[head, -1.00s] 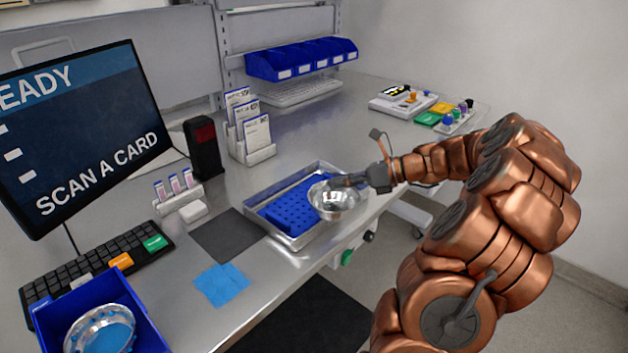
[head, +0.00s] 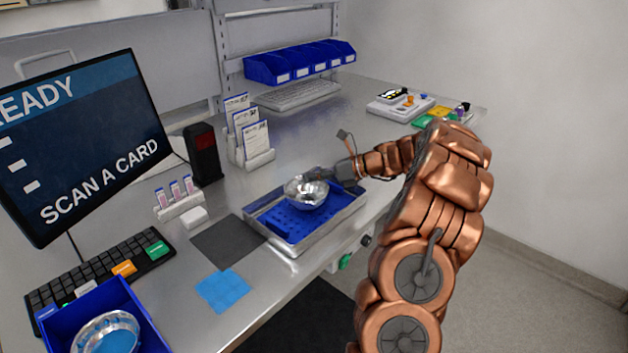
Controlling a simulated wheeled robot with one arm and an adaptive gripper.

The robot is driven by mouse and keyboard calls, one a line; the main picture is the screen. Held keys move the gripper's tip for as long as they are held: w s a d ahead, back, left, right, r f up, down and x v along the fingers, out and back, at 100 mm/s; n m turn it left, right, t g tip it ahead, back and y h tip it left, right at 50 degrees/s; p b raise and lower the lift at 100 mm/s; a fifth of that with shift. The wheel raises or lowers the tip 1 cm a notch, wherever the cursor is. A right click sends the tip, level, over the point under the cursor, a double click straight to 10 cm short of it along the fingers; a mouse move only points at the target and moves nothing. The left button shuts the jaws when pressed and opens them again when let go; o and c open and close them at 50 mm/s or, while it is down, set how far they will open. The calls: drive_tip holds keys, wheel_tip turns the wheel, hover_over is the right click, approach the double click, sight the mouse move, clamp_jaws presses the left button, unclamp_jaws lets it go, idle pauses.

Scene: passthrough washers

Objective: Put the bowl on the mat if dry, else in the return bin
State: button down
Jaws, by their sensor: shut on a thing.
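A shiny metal bowl (head: 303,196) is above the blue perforated insert of a metal tray. My gripper (head: 328,180) is shut on the bowl's right side; its fingertips are partly hidden by the bowl and small in the picture. The bowl looks roughly level, and I cannot tell whether its inside is wet or dry. A dark grey flat mat (head: 228,243) lies on the bench just left of the tray, with nothing on it. A blue bin (head: 140,312) stands at the lower left and holds another metal bowl (head: 82,340) with blue in it.
The metal tray (head: 300,246) sits near the bench's front edge. A light blue cloth (head: 222,290) lies in front of the mat. A small white block (head: 194,217), a tube rack (head: 180,207), a card holder (head: 250,158) and a dark upright box (head: 204,152) stand behind.

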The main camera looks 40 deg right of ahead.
drive_tip(key=shift+f, duration=0.85)
drive_tip(key=c, duration=1.3)
unclamp_jaws()
drive_tip(key=b+v, duration=0.1)
drive_tip(key=v, duration=1.1)
drive_tip(key=shift+b, duration=0.35)
